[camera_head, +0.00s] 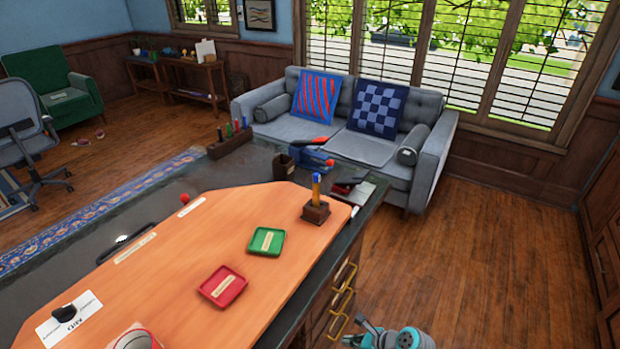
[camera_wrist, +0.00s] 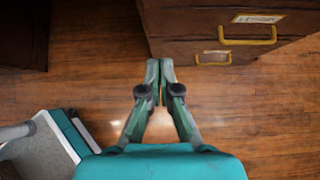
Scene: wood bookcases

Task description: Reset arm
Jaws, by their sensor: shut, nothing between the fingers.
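My gripper (camera_wrist: 160,72) is in the middle of the wrist view, above the wood floor. Its two green fingers meet at the tips and hold nothing. It points toward the base of a dark wood drawer unit. In the head view, a teal and grey part of my arm (camera_head: 402,339) shows at the bottom edge, right of the desk and low beside its drawers. The fingers cannot be made out there.
The desk (camera_head: 190,270) holds a red tray (camera_head: 222,286), a green tray (camera_head: 266,241) and a pen holder (camera_head: 316,211). Yellow-handled drawers (camera_head: 343,297) line its right side. A grey sofa (camera_head: 425,160) stands behind. The floor (camera_head: 500,260) at right is clear.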

